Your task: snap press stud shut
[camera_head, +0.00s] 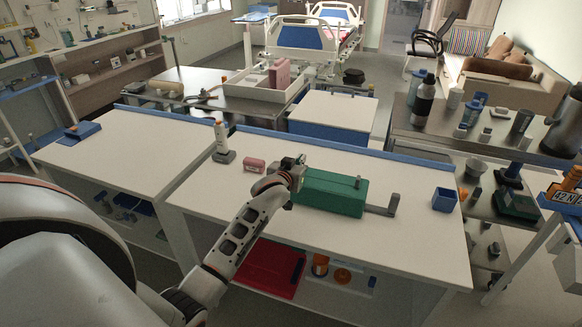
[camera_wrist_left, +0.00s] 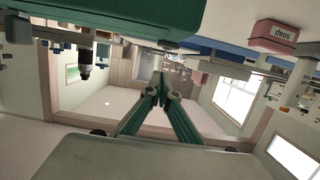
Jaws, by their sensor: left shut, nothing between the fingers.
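A green box (camera_head: 332,191) with a small grey knob (camera_head: 358,183) on its top and a grey bracket (camera_head: 385,207) at its right end sits on the white worktop. I cannot make out a separate press stud. My left gripper (camera_head: 297,163) is at the box's left end, hiding part of it; I cannot tell whether they touch. In the left wrist view, its fingertips (camera_wrist_left: 162,86) meet with nothing between them, and the green box (camera_wrist_left: 110,18) fills the upper edge. My right gripper does not show.
A pink labelled block (camera_head: 254,165) and a white bottle on a dark base (camera_head: 221,140) stand left of the box. A blue open container (camera_head: 444,200) is at the right. The front worktop (camera_head: 400,246) is clear.

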